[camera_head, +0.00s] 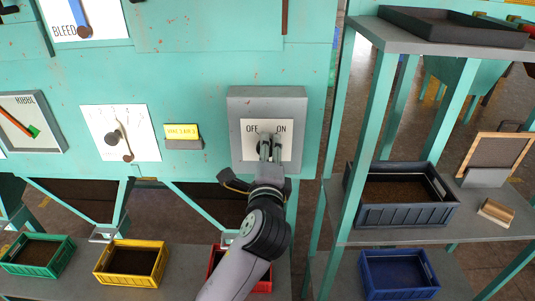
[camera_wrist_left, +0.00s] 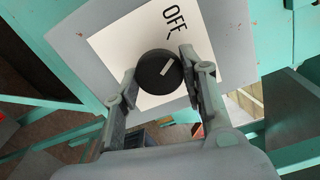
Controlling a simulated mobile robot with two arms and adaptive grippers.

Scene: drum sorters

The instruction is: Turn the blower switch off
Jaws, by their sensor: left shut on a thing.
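The blower switch (camera_wrist_left: 156,72) is a round black knob with a short white mark, on a white plate (camera_head: 286,153) lettered OFF and ON. The plate sits on a grey box (camera_head: 237,114) on the teal machine. My left gripper (camera_head: 268,150) is shut on the knob, one finger on each side, and hides most of it in the head view. In the left wrist view the white mark points to the upper right, below the word OFF; ON is out of sight there. I cannot tell if it lines up exactly with a label. My right gripper is not in view.
To the left are a dial with a lever (camera_head: 115,137), a yellow label (camera_head: 182,131) and a gauge (camera_head: 36,122). Below are green (camera_head: 38,270), yellow (camera_head: 131,280) and red crates. A shelf rack with a dark crate (camera_head: 405,215) stands close on the right.

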